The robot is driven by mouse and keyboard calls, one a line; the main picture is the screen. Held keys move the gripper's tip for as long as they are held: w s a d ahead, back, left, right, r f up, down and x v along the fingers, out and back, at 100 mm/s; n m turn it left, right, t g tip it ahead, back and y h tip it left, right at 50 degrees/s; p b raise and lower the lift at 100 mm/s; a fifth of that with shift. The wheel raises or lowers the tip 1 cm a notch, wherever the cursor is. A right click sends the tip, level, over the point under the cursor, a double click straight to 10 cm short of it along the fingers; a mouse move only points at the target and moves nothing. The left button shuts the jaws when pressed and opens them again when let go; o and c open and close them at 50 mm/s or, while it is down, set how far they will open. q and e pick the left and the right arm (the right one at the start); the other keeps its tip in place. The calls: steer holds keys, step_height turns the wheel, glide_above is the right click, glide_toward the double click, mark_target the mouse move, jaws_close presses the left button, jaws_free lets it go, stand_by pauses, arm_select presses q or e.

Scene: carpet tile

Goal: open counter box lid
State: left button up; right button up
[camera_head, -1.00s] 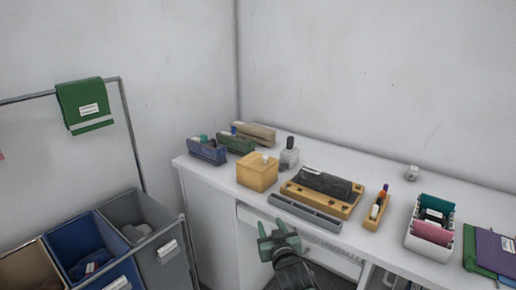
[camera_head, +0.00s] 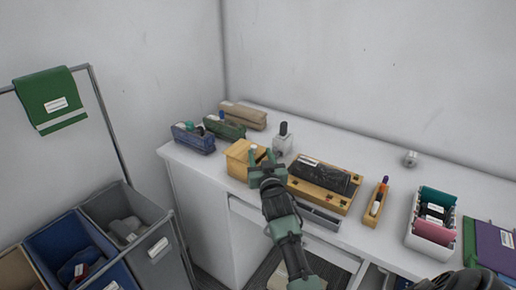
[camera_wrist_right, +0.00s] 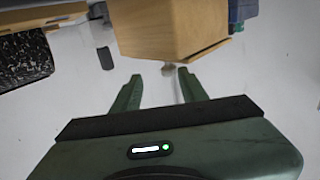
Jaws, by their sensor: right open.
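The counter box is a light wooden box (camera_head: 237,163) on the white counter, with its lid on. It fills the top middle of the right wrist view (camera_wrist_right: 165,28), where it appears upside down. My green right gripper (camera_head: 262,158) is open at the box's right side and hides part of the box and lid in the head view. Its two fingers (camera_wrist_right: 159,76) are apart with nothing gripped.
A blue caddy (camera_head: 193,138) and a green one (camera_head: 224,127) stand left of and behind the box. A grey bottle (camera_head: 283,143) and a wooden tray with a dark block (camera_head: 322,178) stand to the right. Bins (camera_head: 130,222) stand left below the counter.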

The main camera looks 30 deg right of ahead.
mark_target(258, 155)
steer(key=x, duration=0.3)
steer(key=shift+a+f, duration=0.15)
steer(key=shift+w, duration=0.3)
steer(key=shift+d, duration=0.2)
jaws_close()
steer(key=shift+a, duration=0.1)
steer(key=shift+r, duration=0.3)
stand_by(0.5)
